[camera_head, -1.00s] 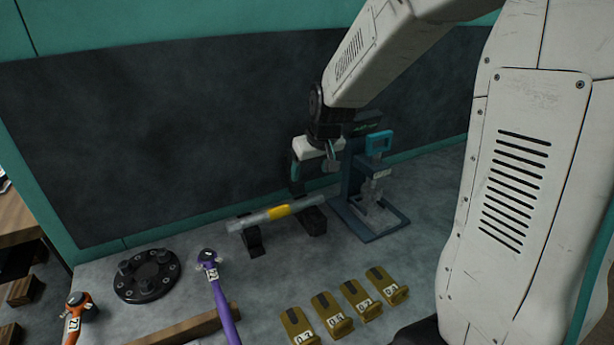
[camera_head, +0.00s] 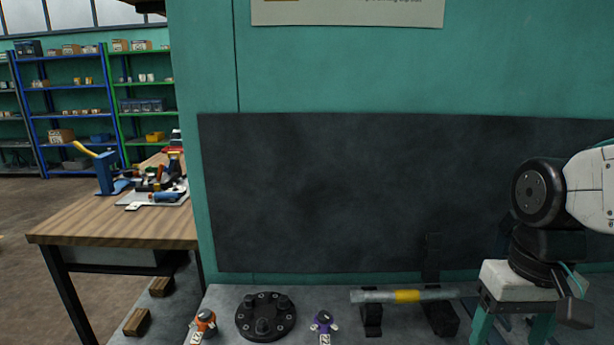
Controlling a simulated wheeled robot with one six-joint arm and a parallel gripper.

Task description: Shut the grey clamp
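A grey rod with a yellow band (camera_head: 407,296) lies level across two dark supports on the workbench. A dark upright plate (camera_head: 432,258) stands up behind the rod at the right support (camera_head: 441,319). I cannot tell whether this is the grey clamp. The blue-grey stand with a teal handle seen earlier is mostly hidden behind my arm or outside the frame. My gripper (camera_head: 512,330), white with teal fingers, points down to the right of the rod's right end. Its fingers stand apart, with nothing visible held between them. The fingertips are cut off by the bottom edge.
A black round flange (camera_head: 265,316) stands on the bench, left of the rod. An orange tool (camera_head: 204,322) and a purple tool (camera_head: 324,324) show at the bottom. A dark panel (camera_head: 340,190) backs the bench. A wooden table (camera_head: 120,224) stands at the left.

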